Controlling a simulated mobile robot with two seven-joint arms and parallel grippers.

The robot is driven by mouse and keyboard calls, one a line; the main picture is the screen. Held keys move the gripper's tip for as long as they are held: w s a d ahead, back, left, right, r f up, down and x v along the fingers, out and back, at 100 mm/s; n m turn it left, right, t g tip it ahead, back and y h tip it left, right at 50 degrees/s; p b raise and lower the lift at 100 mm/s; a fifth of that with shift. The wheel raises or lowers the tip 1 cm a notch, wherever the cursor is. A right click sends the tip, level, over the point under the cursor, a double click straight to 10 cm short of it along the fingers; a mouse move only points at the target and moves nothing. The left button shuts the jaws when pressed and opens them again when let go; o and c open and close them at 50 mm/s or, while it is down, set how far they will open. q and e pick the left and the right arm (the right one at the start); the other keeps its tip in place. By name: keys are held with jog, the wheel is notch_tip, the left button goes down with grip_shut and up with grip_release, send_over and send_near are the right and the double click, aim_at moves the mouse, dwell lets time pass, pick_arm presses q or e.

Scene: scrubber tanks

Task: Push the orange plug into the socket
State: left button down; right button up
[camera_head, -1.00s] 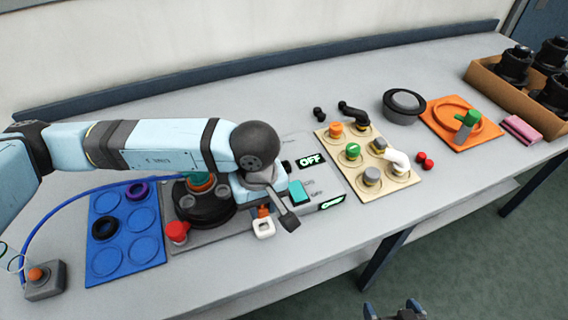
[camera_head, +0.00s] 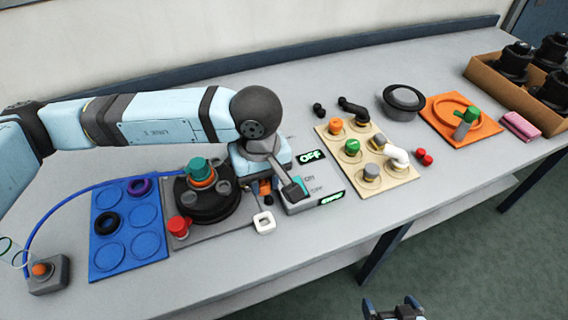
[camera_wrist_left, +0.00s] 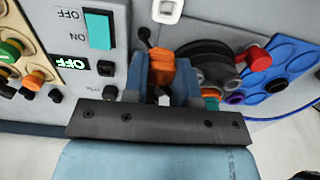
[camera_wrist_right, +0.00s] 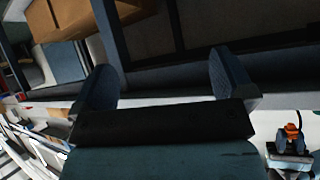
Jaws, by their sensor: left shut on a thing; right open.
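My left gripper (camera_wrist_left: 160,88) is shut on the orange plug (camera_wrist_left: 160,67), which sits between its fingers beside the grey control box. In the head view, the orange plug (camera_head: 265,187) shows just below my left wrist, between the black round tank (camera_head: 207,210) and the control box (camera_head: 325,190). A dark end of the plug points away from the fingers in the left wrist view.
A white square ring (camera_head: 264,222) lies near the plug. A red knob (camera_head: 178,227) stands beside the tank. A blue tray (camera_head: 128,244) is to the left, a beige valve board (camera_head: 370,185) to the right. The table front is largely clear.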

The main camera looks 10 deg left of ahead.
pick_arm(q)
jog(key=w+d+b, duration=0.1)
jog(key=w+b, duration=0.4)
jog(key=w, duration=0.8)
jog(key=shift+w+d, duration=0.15)
jog(key=shift+w, duration=0.15)
pick_arm(e)
jog(key=shift+w+a+f+n+t, duration=0.1)
jog(key=shift+a+f+n+t, duration=0.1)
jog(key=shift+f, duration=0.25)
jog(key=shift+w+a+f+n+t, duration=0.1)
jog(key=shift+a+f, duration=0.05)
jog(key=shift+f, duration=0.3)
pick_arm(q)
jog(key=shift+b, duration=0.3)
jog(key=shift+f+b, duration=0.1)
jog(key=shift+b, duration=0.2)
pick_arm(e)
jog(key=shift+f, duration=0.45)
pick_arm(q)
jog(key=shift+f, duration=0.1)
